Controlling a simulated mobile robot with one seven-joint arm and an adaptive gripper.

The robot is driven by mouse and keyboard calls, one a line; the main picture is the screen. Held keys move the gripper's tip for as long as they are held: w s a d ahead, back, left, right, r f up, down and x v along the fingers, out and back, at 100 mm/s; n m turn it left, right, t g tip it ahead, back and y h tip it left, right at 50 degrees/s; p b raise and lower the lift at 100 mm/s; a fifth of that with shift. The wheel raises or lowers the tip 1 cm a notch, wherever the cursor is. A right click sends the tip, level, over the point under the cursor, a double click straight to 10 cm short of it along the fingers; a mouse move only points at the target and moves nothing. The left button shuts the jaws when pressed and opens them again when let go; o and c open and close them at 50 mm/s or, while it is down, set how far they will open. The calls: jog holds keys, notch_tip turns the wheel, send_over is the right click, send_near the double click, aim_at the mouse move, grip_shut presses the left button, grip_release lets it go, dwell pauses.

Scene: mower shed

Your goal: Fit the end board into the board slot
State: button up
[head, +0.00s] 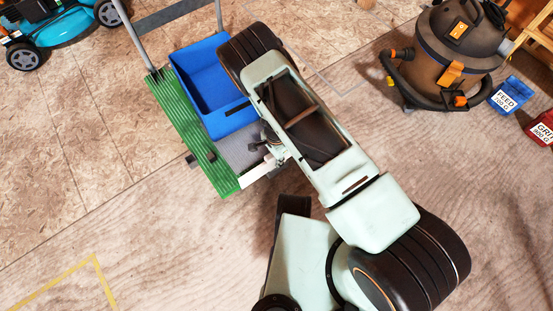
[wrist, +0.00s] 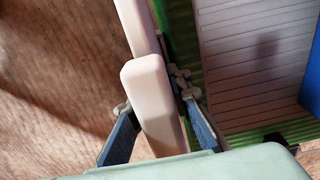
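The end board (head: 256,174) is a pale, whitish piece at the near end of the green cart, partly hidden by my arm in the head view. In the wrist view a pale block of the end board (wrist: 152,105) stands between my fingers, and a pale bar of the same colour runs beyond it. My gripper (wrist: 153,97) has its blue fingers closed in on both sides of this block. The green cart's ribbed edge (head: 190,125) lies beside the board. I cannot make out the board slot or whether the board sits in it.
A blue bin (head: 205,62) stands on the cart beyond a bare grey panel (head: 238,152). A brown shop vacuum (head: 440,62), blue feed box (head: 508,95) and red box (head: 541,128) are at the right. A blue mower (head: 62,24) is at the upper left. Floor left of the cart is clear.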

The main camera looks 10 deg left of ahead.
jog(key=o, duration=0.5)
jog(key=shift+r, duration=0.1)
notch_tip(320, 180, up, 12)
jog(key=shift+f, duration=0.1)
dwell(0.4)
